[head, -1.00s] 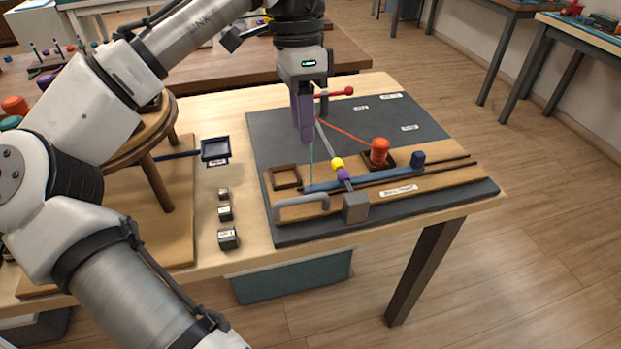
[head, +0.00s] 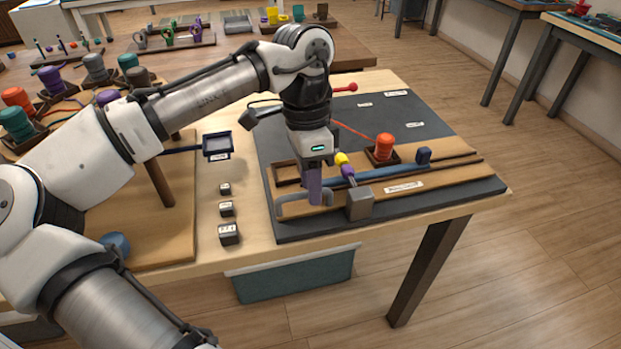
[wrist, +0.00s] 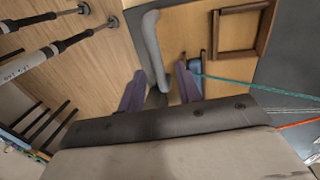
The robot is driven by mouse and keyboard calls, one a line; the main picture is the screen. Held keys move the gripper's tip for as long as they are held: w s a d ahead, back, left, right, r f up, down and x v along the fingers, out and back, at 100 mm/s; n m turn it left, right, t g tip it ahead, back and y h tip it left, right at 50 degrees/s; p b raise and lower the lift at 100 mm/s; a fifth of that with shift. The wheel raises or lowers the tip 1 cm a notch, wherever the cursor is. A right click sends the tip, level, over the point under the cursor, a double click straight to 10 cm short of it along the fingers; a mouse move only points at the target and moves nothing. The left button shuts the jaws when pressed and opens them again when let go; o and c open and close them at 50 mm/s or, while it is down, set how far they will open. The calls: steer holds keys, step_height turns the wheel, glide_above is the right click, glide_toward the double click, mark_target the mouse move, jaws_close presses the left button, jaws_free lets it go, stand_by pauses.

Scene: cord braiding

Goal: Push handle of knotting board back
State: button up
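The knotting board is a dark grey board (head: 285,232) with a wooden strip (head: 440,172) along its front. A grey bar handle (head: 327,197) stands at the strip's front left; it also shows in the wrist view (wrist: 152,48). My gripper (head: 315,198), with purple fingers, is lowered at this handle. In the wrist view my gripper (wrist: 161,82) has its fingers apart, one on each side of the handle's near end, with gaps visible. The fingers hide part of the handle in the head view.
A grey block (head: 360,204) with a yellow and purple rod lies right of my gripper. An orange spool (head: 384,147), a blue bar (head: 385,173) and taut cords are on the board. Small labelled weights (head: 229,233) stand to the left.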

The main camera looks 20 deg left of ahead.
jaws_close()
steer(key=shift+w+a+r+p, duration=0.15)
steer(key=shift+w+r+p, duration=0.05)
steer(key=shift+w+p, duration=0.1)
steer(key=w+a+p, duration=0.2)
steer(key=w, duration=0.1)
steer(key=shift+w+a, duration=0.25)
jaws_free()
steer(key=shift+f, duration=0.1)
